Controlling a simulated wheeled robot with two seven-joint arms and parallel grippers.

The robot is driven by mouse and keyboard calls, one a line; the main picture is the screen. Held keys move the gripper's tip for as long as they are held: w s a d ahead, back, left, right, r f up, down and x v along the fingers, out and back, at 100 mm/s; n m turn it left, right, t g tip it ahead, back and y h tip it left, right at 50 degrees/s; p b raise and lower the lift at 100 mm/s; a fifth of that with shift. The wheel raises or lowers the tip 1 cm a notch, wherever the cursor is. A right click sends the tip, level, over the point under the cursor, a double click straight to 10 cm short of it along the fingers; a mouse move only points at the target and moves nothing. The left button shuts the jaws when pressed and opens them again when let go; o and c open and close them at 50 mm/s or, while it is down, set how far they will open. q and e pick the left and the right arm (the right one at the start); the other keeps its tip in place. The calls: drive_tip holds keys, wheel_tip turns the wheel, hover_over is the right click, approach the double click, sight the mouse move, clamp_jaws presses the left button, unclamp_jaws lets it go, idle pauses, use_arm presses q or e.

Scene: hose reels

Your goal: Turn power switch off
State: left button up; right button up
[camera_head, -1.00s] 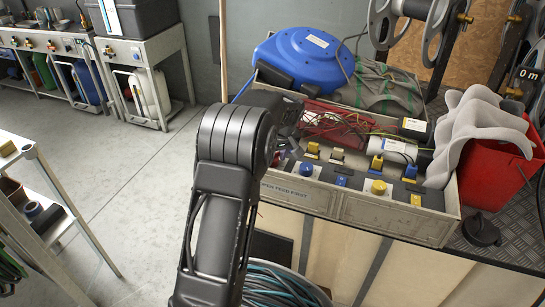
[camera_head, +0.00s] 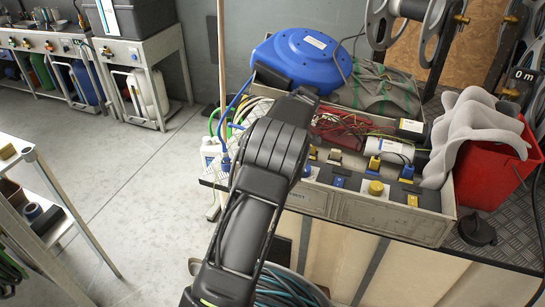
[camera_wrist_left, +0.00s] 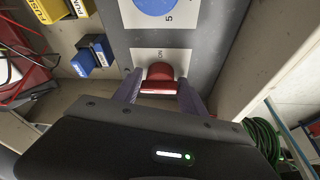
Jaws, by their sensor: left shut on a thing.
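The red switch (camera_wrist_left: 160,76) sits on a pale label plate (camera_wrist_left: 172,56) on a grey panel in the left wrist view. My left gripper (camera_wrist_left: 160,90) has a finger on each side of the switch and is shut on it. In the head view my left arm reaches over the left part of the grey crate (camera_head: 395,222) and hides the switch and the fingertips. The lettering on the switch plate is too small to read surely. My right gripper is not in view.
Beside the switch are a round blue part (camera_wrist_left: 155,5) and a blue block (camera_wrist_left: 83,62). The crate also holds a yellow knob (camera_head: 376,188), wires and a white cylinder (camera_head: 390,150). A blue reel (camera_head: 303,55) and a red bucket (camera_head: 500,175) stand nearby.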

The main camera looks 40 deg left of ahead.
use_arm(q)
drive_tip(key=o, duration=1.1)
drive_tip(key=v, duration=0.7)
drive_tip(key=shift+w+d+r, duration=0.1)
drive_tip(key=shift+d+r, duration=0.05)
drive_tip(key=shift+r, duration=0.25)
